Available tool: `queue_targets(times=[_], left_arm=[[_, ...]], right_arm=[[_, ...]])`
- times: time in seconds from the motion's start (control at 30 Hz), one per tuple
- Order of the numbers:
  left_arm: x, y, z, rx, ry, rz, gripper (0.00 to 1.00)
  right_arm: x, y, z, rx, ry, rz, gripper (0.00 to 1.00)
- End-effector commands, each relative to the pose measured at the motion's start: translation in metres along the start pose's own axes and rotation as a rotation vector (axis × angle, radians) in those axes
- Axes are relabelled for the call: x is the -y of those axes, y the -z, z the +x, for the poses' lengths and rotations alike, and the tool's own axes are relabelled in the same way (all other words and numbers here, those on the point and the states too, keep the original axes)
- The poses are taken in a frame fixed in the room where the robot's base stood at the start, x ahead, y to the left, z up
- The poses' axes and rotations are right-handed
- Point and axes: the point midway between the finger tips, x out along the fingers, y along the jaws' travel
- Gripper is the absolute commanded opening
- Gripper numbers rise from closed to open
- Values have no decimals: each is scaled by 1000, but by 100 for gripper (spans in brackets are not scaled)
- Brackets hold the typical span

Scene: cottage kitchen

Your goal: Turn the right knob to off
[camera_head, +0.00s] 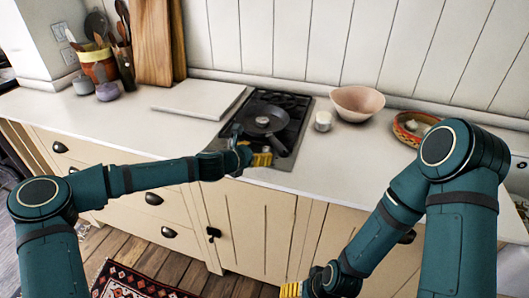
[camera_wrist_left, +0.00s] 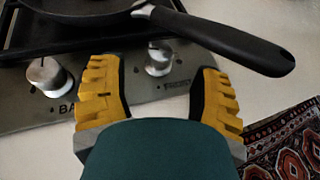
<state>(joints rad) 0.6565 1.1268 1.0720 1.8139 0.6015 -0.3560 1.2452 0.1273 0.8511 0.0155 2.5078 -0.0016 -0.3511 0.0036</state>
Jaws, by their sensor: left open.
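The stove (camera_head: 278,109) is set into the counter. The right knob (camera_wrist_left: 158,60), a small silver one on the front panel, shows in the left wrist view. The left knob (camera_wrist_left: 47,74) is on the same panel, outside my fingers. My left gripper (camera_wrist_left: 157,74) is open, its yellow fingers on either side of the right knob with gaps visible; contact cannot be told. In the head view, my left gripper (camera_head: 262,156) is at the stove's front edge and the knobs are hard to make out. My right gripper (camera_head: 291,290) is low at the bottom edge, partly cut off.
A dark frying pan (camera_head: 264,120) sits on the stove; its black handle (camera_wrist_left: 230,40) reaches out above the right finger in the wrist view. A white board (camera_head: 199,98) lies left.

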Motion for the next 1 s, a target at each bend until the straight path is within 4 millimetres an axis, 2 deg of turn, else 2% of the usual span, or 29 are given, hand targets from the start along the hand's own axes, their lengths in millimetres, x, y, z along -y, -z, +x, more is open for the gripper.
queue_targets(times=[0.1,0.3,0.67,0.77,0.8,0.87,1.0], left_arm=[[1,0,20,0,1,-1,64],[0,0,38,0,1,0,64],[0,0,42,0,1,0,64],[0,0,42,0,1,0,34],[0,0,42,0,1,0,20],[0,0,42,0,1,0,0],[0,0,42,0,0,0,0]], right_arm=[[-1,0,2,-1,0,0,80],[-1,0,3,-2,0,0,80],[-1,1,3,-2,0,0,80],[-1,0,3,-2,0,0,80],[-1,0,3,-2,0,0,80],[-1,0,3,-2,0,0,80],[-1,0,3,-2,0,0,80]])
